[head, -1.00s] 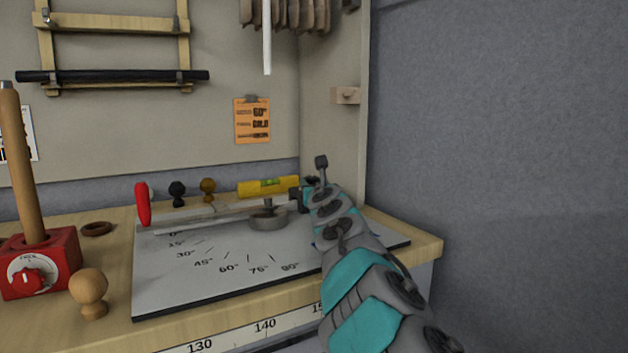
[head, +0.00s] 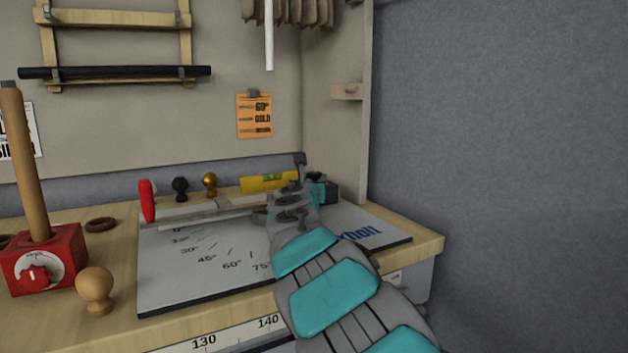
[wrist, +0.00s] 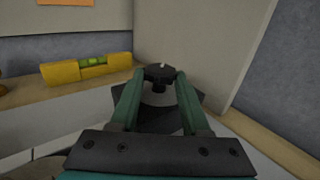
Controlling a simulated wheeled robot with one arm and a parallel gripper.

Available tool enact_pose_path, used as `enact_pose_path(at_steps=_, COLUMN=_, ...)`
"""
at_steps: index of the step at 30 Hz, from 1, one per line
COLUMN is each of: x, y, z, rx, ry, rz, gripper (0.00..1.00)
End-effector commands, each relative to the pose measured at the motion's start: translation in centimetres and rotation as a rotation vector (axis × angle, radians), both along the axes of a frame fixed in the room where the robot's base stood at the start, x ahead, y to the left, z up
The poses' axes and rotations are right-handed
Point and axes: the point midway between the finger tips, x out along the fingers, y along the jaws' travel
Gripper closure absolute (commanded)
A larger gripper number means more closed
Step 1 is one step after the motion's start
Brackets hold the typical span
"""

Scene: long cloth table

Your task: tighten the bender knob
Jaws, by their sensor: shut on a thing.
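In the wrist view, the dark round bender knob (wrist: 160,71) sits between the two teal fingers of my gripper (wrist: 159,77). The gripper is shut on the knob, with a finger on either side. Below the knob are a grey round part and a dark block (wrist: 127,117). In the head view, the bender's grey plate (head: 170,275) lies on the bench, with angle marks and a long bar ending in a red handle (head: 147,201). My gripper (head: 316,184) is at the plate's back right, beside the dark block (head: 333,192). My arm hides part of the plate and bar.
A yellow level (head: 262,183) is behind the bar, left of my gripper. Black (head: 180,188) and gold (head: 210,184) knobs stand further left. A red box (head: 60,260) with a wooden rod and a wooden knob (head: 95,287) are at the left. A panel and wall rise at right.

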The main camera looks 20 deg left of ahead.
Motion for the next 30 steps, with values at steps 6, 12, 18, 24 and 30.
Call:
enact_pose_path(at_steps=6, x=-0.1, y=0.22, z=0.1, rx=0.0, ry=-0.001, rz=-0.051, gripper=1.0)
enact_pose_path(at_steps=12, x=-0.1, y=0.21, z=0.19, rx=0.001, ry=-0.003, rz=-0.085, gripper=1.0)
enact_pose_path(at_steps=18, x=-0.07, y=0.22, z=0.25, rx=0.001, ry=-0.003, rz=-0.098, gripper=1.0)
enact_pose_path(at_steps=24, x=-0.08, y=0.22, z=0.31, rx=0.001, ry=-0.004, rz=-0.1, gripper=1.0)
enact_pose_path(at_steps=30, x=-0.09, y=0.23, z=0.34, rx=0.001, ry=-0.005, rz=-0.1, gripper=0.52)
